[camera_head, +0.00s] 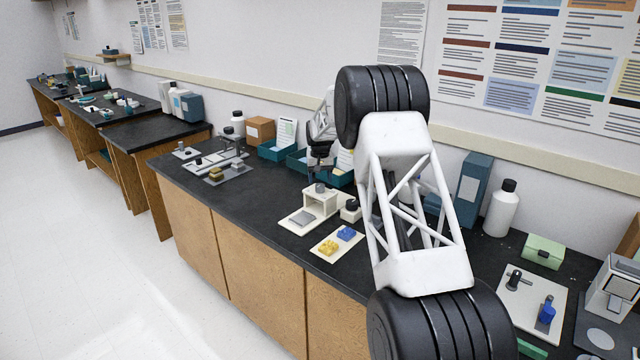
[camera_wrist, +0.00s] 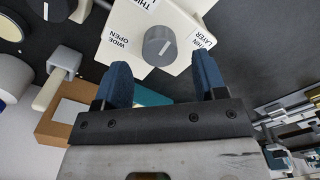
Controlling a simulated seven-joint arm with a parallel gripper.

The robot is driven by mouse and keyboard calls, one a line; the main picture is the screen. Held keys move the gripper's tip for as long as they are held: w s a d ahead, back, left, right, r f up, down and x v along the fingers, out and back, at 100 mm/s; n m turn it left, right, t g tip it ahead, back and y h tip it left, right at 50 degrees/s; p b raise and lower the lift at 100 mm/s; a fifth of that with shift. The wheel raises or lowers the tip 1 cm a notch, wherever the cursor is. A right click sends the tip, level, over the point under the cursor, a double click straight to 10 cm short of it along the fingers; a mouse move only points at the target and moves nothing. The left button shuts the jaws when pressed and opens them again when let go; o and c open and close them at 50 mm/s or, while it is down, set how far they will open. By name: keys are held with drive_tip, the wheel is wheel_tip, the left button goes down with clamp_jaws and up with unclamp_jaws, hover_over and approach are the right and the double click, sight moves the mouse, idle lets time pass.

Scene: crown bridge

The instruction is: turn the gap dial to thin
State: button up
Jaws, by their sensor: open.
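The gap dial (camera_wrist: 159,46) is a round grey knob with a light pointer line, set on a cream plate (camera_wrist: 178,22) in the wrist view. The line slants toward the upper right. A "WIDE OPEN" label (camera_wrist: 118,41) lies left of the knob, a "THIN" label (camera_wrist: 202,38) right of it, and a partly cut-off "THICK" label above. My gripper (camera_wrist: 163,70) is open and empty; its two blue fingers stand apart, one to each side below the knob in the picture. In the head view a grey knob, apparently the same dial (camera_head: 320,187), tops a cream block; my arm hides much nearby.
Teal bins (camera_head: 274,152) and a brown box (camera_head: 260,130) stand behind. A white bottle (camera_head: 501,212) and a green box (camera_head: 543,252) are to the right.

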sight(320, 185)
drive_tip(key=shift+r, duration=2.5)
drive_tip(key=shift+s+d+r, duration=0.1)
drive_tip(key=shift+s+r, duration=0.3)
drive_tip(key=shift+r, duration=0.15)
drive_tip(key=s+d+r, duration=0.2)
drive_tip(key=s+r, duration=0.5)
drive_tip(key=s, duration=0.5)
drive_tip(key=s+d+r+t, duration=0.15)
drive_tip(key=s+r, duration=0.45)
drive_tip(key=s, duration=0.6)
drive_tip(key=s+d+r, duration=0.2)
drive_tip(key=s+r, duration=0.5)
drive_tip(key=s, duration=0.5)
drive_tip(key=s+d+f, duration=0.1)
drive_tip(key=s+f, duration=0.1)
drive_tip(key=s, duration=1.1)
drive_tip(key=s+d+f, duration=0.1)
drive_tip(key=s+f, duration=0.2)
drive_tip(key=s, duration=1.1)
drive_tip(key=s+d+f+t, duration=0.1)
drive_tip(key=s+f, duration=0.1)
drive_tip(key=s, duration=1.1)
drive_tip(key=shift+s+f, duration=0.3)
drive_tip(key=shift+s, duration=0.05)
